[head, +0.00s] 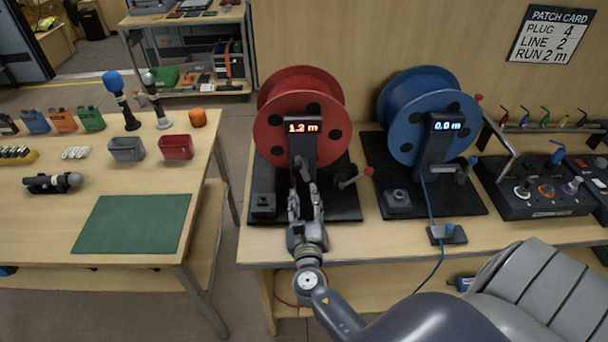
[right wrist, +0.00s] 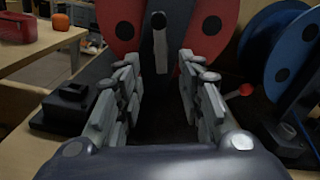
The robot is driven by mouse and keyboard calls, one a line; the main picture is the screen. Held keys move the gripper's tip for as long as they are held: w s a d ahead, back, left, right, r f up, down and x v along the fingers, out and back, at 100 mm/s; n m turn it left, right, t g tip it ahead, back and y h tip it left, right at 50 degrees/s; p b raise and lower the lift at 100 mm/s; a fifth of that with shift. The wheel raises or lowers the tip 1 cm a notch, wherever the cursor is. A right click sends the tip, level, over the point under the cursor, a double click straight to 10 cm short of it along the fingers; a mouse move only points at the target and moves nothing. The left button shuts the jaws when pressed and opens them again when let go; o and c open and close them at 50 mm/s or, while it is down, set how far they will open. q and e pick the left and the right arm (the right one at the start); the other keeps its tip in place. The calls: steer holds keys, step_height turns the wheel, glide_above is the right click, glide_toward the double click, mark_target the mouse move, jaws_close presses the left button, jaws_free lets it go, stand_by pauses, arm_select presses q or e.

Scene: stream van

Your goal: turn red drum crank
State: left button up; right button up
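The red drum (head: 275,130) stands on a black base at the left of the bench, its display reading 1.2 m. The red knob (right wrist: 246,90) is right of the fingers. My left gripper is out of view.
A blue drum (head: 405,110), reading 0.0 m, stands to the right with its own crank. A black block (head: 263,205) lies on the red drum's base, left of my gripper. A control box (head: 535,200) is farther right. The left table (head: 90,200) is across a gap.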

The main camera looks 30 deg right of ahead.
mark_target(304, 174)
steer(key=p+x, duration=0.1)
steer(key=x, duration=0.7)
steer(key=shift+w+d, duration=0.3)
jaws_close()
